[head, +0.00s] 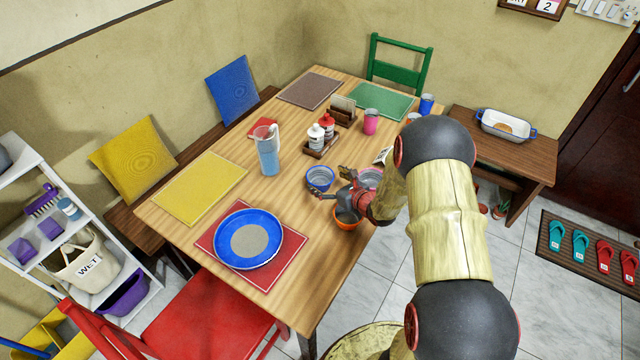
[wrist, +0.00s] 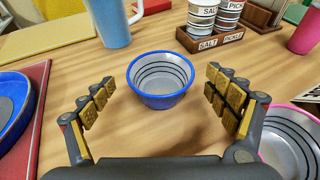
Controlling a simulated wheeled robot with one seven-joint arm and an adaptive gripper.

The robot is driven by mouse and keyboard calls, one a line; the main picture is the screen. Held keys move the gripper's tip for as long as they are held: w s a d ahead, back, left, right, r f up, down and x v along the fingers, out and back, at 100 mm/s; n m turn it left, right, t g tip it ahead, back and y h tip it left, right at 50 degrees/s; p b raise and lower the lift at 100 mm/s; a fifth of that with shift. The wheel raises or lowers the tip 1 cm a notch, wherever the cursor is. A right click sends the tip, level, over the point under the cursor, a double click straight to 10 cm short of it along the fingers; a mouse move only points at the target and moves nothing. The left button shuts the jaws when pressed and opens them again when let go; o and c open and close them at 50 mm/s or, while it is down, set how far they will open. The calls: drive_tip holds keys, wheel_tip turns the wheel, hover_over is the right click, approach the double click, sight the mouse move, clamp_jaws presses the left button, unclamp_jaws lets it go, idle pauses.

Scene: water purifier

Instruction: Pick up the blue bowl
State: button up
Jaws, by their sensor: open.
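The blue bowl (head: 320,177) stands upright on the wooden table, with a blue outside and a grey ringed inside. In the wrist view the blue bowl (wrist: 160,80) sits ahead of my gripper (wrist: 165,97), centred between its two spread fingers. Neither finger touches it. My gripper (head: 330,192) is open and empty, low over the table on the near right side of the bowl. Nothing hides the bowl's rim in the wrist view.
A pink-rimmed bowl (wrist: 290,140) is close to the right finger. An orange bowl (head: 346,217) is by my gripper. The salt and pickle rack (wrist: 215,38) and a blue pitcher (head: 267,155) stand behind. A blue plate (head: 272,220) lies left on a red mat (head: 291,261).

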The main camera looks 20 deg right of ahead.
sight(314, 173)
drive_tip(key=b+x, duration=0.1)
drive_tip(key=x, duration=0.2)
drive_tip(key=shift+w+f, duration=0.1)
drive_tip(key=shift+f, duration=0.05)
drive_tip(key=c, duration=0.3)
drive_tip(key=c, duration=0.9)
